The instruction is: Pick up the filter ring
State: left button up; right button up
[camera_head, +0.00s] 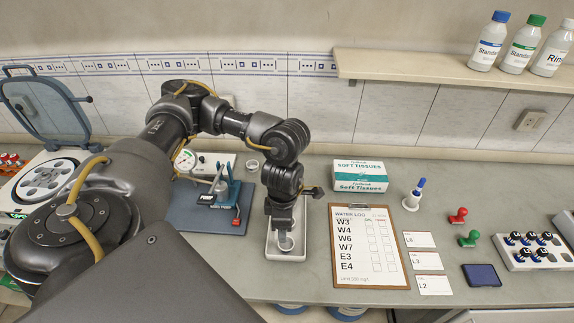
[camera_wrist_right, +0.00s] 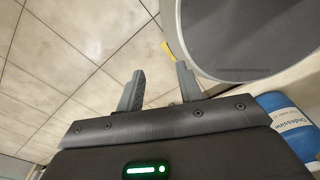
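My left gripper (camera_head: 284,228) points straight down over a narrow white tray (camera_head: 272,254). A small pale ring (camera_head: 286,244), which looks like the filter ring, shows right at the fingertips. Whether the fingers hold it or only hover at it I cannot tell, because the hand hides most of it. Another small white ring-shaped thing (camera_head: 252,164) stands on the bench behind my left wrist. My right gripper (camera_wrist_right: 160,88) shows in the right wrist view with its two fingers apart and nothing between them, away from the bench top.
A blue pump-like device (camera_head: 228,188) on a mat stands left of the tray. A clipboard (camera_head: 368,275) lies close on its right, with a tissue box (camera_head: 360,176) behind. Labels, stamps and a vial rack (camera_head: 520,266) lie farther right. Bottles (camera_head: 488,42) stand on the shelf.

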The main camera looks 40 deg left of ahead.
aim_at(286, 246)
pick_arm(q)
jog(key=shift+w+f, duration=0.2)
jog(key=shift+f, duration=1.35)
jog(key=f, duration=0.1)
jog(key=f+p, duration=0.1)
jog(key=f, duration=0.2)
jog(key=shift+d, duration=0.25)
jog(key=shift+f+p, duration=0.3)
jog(key=shift+f, duration=0.2)
jog(key=c, duration=0.6)
pick_arm(e)
jog(key=shift+w+a+r, duration=0.15)
jog(key=shift+w+r, duration=0.6)
jog(key=shift+w, duration=0.25)
